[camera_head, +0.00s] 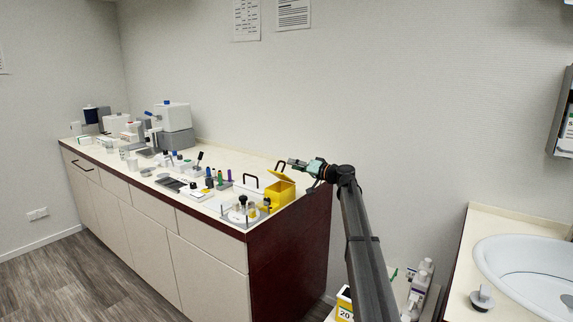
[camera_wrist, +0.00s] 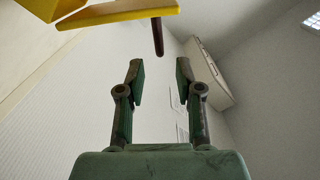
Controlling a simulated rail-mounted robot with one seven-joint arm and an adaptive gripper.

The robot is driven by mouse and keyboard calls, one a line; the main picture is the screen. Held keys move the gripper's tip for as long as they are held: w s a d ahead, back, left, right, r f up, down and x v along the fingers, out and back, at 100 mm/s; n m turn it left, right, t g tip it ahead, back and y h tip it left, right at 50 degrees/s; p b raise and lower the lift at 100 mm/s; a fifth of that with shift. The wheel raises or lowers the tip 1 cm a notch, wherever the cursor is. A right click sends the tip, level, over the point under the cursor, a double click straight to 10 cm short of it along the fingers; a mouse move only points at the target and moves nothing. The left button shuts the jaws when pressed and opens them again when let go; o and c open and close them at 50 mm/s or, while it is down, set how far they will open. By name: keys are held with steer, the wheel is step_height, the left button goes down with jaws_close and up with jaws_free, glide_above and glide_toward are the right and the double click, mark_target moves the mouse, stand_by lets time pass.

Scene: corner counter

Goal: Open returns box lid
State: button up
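A yellow box (camera_head: 279,195), apparently the returns box, stands at the right end of the counter. Its yellow lid (camera_head: 280,176) is tilted up from the box, with a dark handle on it. In the wrist view the lid (camera_wrist: 120,13) crosses the upper left, beside part of the box (camera_wrist: 44,8), and a dark rod (camera_wrist: 157,37) sticks out from the lid. My gripper (camera_head: 291,162) is just above and beside the lid at its right. In the wrist view my gripper (camera_wrist: 158,80) has its fingers apart with nothing between them; the rod is beyond the fingertips.
Several vials and instruments fill the counter leftward. The wall is close behind. A sink (camera_head: 530,270) is at right.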

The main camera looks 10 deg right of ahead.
steer(key=v, duration=0.5)
steer(key=shift+s+d, duration=0.25)
